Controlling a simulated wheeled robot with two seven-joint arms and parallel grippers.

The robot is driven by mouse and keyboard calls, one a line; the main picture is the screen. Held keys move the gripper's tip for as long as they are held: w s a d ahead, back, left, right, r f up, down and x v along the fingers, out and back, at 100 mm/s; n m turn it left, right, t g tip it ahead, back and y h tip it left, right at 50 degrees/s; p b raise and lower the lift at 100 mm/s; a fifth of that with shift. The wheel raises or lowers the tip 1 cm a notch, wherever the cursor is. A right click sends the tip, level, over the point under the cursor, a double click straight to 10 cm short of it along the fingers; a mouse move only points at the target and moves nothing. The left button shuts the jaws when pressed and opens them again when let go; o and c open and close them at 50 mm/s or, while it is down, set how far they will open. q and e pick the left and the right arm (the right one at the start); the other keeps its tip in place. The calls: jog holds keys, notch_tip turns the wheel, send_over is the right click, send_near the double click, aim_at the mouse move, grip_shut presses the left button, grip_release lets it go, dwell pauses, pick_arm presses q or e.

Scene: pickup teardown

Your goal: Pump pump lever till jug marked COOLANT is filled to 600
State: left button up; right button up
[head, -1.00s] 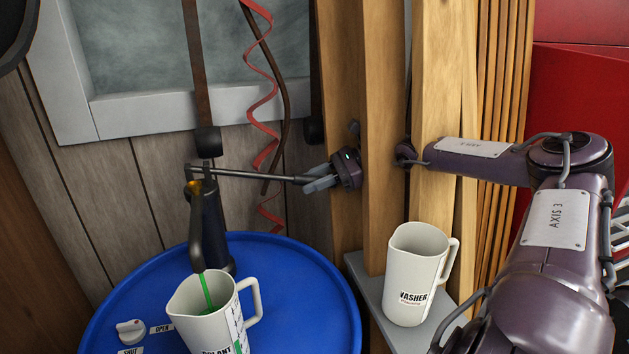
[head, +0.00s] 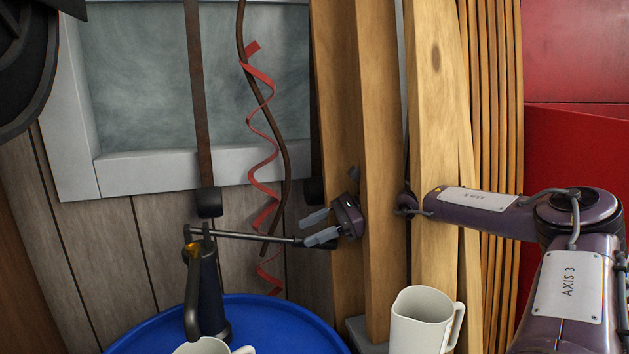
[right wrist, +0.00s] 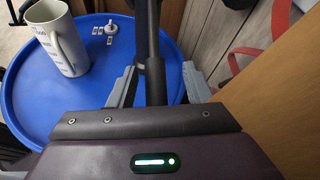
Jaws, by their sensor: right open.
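The pump (head: 208,290) stands on the blue drum, its spout over the cream jug. The pump lever (head: 250,235) points right, nearly level, with a dark grip at its end. My right gripper (head: 312,228) is open, its grey fingers on either side of the lever near the grip. The right wrist view shows the lever (right wrist: 155,60) between the spread fingers. Only the rim of the COOLANT jug (head: 203,347) shows in the head view. The right wrist view shows this jug (right wrist: 60,40) with side markings; its liquid level cannot be read. My left gripper is out of view.
A second cream jug (head: 420,318) stands on a grey shelf at right. Wooden planks (head: 383,130) rise close behind my right gripper. A red coiled strip (head: 262,150) hangs behind the lever.

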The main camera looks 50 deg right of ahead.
notch_tip(320, 180, up, 17)
jog(key=b, duration=0.1)
jog(key=shift+f+b, duration=0.15)
jog(key=shift+b, duration=0.25)
jog(key=shift+c, duration=0.2)
dwell(1.7)
jog(key=w+a+f+m+t+h+p, duration=0.1)
jog(key=w+a+f+m+h+p, duration=0.2)
jog(key=m, duration=0.8)
jog(key=w+a+f+m+t+h+p, duration=0.1)
jog(key=w+a+f+m+p, duration=0.25)
jog(key=m, duration=0.75)
jog(key=s+d+f+m+g+h+p, duration=0.1)
jog(key=s+d+f+m+h+p, duration=0.15)
jog(key=s+f+m+h, duration=0.4)
jog(key=s+d+f+m+g+h+p, duration=0.1)
jog(key=s+d+m+g+p, duration=0.2)
jog(key=m, duration=0.6)
jog(key=shift+t, duration=0.6)
jog(key=shift+a+p+x, duration=0.15)
jog(key=shift+a+x, duration=0.05)
jog(key=shift+x, duration=0.9)
jog(key=shift+a+p+x, duration=0.1)
jog(key=shift+a+x, duration=0.05)
jog(key=shift+x, duration=1)
jog(key=shift+a+p+x, duration=0.15)
jog(key=shift+a+x, duration=0.05)
jog(key=shift+x, duration=0.9)
jog(key=shift+s+f, duration=0.15)
jog(key=shift+f, duration=0.05)
